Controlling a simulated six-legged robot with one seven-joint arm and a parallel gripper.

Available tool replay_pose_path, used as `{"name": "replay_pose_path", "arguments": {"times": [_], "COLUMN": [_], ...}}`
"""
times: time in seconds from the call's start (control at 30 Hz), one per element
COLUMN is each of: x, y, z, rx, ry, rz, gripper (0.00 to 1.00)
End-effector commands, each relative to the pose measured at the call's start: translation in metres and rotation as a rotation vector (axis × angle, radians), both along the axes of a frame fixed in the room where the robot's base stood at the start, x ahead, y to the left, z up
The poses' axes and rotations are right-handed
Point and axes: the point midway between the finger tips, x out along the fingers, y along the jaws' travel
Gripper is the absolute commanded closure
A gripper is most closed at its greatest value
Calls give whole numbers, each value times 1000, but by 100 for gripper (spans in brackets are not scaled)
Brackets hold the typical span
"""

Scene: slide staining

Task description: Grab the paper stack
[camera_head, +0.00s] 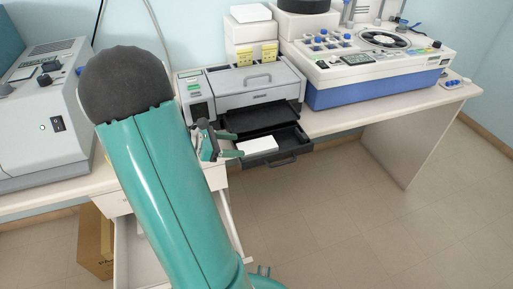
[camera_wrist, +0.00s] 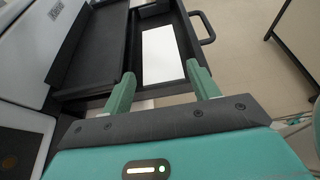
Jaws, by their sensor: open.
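The white paper stack (camera_head: 258,145) lies in the pulled-out black drawer (camera_head: 290,160) of the printer (camera_head: 245,85). In the wrist view the paper stack (camera_wrist: 162,54) is a flat white rectangle in the drawer, ahead of my fingers. My gripper (camera_head: 236,145) is at the left side of the drawer in the head view, beside the stack's left end. In the wrist view my gripper (camera_wrist: 158,78) is open, its two green fingers spread with nothing held between them. The fingertips look close to the stack's near end; I cannot tell whether they touch it.
A dark output tray (camera_wrist: 95,45) sits left of the stack. The drawer handle (camera_wrist: 204,28) sticks out at the right. A white and blue staining machine (camera_head: 370,70) stands on the table to the right, and a grey machine (camera_head: 40,110) at the left. Floor in front is clear.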

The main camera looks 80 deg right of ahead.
Motion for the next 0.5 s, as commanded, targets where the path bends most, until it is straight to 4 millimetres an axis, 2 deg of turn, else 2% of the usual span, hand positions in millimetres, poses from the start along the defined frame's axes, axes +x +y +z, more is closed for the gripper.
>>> {"name": "replay_pose_path", "arguments": {"times": [0.23, 0.5], "x": [-26, -34], "y": [-14, -19], "z": [-19, -23], "rx": [2, 0], "ry": [1, -1], "rz": [-2, 2], "gripper": [40, 40]}}
